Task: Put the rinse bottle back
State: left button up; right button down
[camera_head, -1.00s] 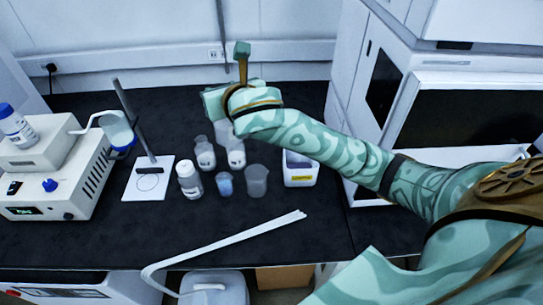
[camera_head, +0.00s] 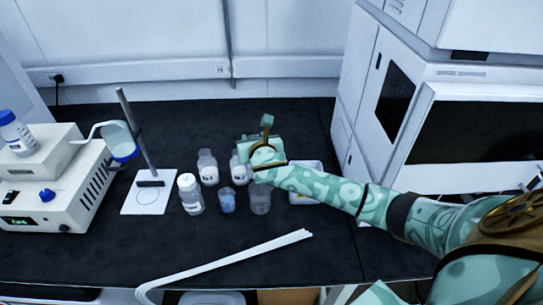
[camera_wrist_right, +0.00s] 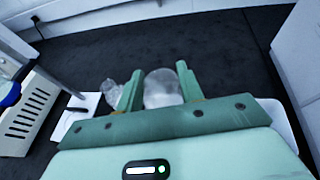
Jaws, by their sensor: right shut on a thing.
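My right gripper (camera_head: 262,150) is above the black bench, behind the grey beaker. In the right wrist view its two fingers are shut on a clear, rounded bottle (camera_wrist_right: 163,92) with a whitish lower part. I cannot read a label on it, and the hand hides it in the head view. Two clear bottles with white labels (camera_head: 208,168) (camera_head: 238,170) stand just left of the gripper. One clear bottle (camera_wrist_right: 113,94) shows beside the left finger in the wrist view. My left gripper is not in view.
A white-capped bottle (camera_head: 190,194), a blue-filled beaker (camera_head: 228,201) and a grey beaker (camera_head: 260,200) stand in front. A white container (camera_head: 305,188) is partly behind my arm. A stand (camera_head: 149,199) is left, a large instrument (camera_head: 450,120) right. The back bench is clear.

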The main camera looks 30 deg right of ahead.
jog(key=d, duration=0.1)
jog(key=w+d+f, duration=0.1)
jog(key=d+b, duration=0.1)
jog(key=shift+w+d+f, duration=0.15)
jog(key=shift+d+f, duration=0.1)
jog(key=shift+f, duration=0.15)
jog(key=w+d+f+b, duration=0.1)
jog(key=d+f+b, duration=0.3)
jog(key=f, duration=0.4)
jog(key=shift+w+f+b, duration=0.25)
jog(key=shift+w+b, duration=0.05)
jog(key=shift+b, duration=0.15)
jog(key=c, duration=0.9)
grip_release()
jog(key=shift+f, duration=0.1)
